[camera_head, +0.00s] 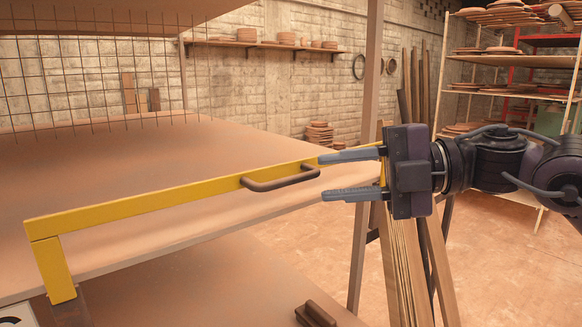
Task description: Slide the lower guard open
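A yellow bar frame (150,203) runs along the front of the brown table-like surface, with a short yellow leg (53,268) at its left end. I take it to be the lower guard, but cannot be sure. A brown bow handle (278,184) is fixed on the bar towards its right. My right gripper (322,177) comes in from the right. Its two grey fingers are apart, one above the other, with nothing seen between them. Their tips are close to the handle's right end; I cannot tell whether they touch. The bar's right end is partly hidden behind this gripper. My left gripper is not in view.
A wire mesh (90,70) hangs over the back left of the surface (150,150). A post (368,100) stands behind my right gripper, with wooden boards (404,260) below. A small brown handled block (315,314) is at the bottom. Shelves (480,55) stand at right; floor between is clear.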

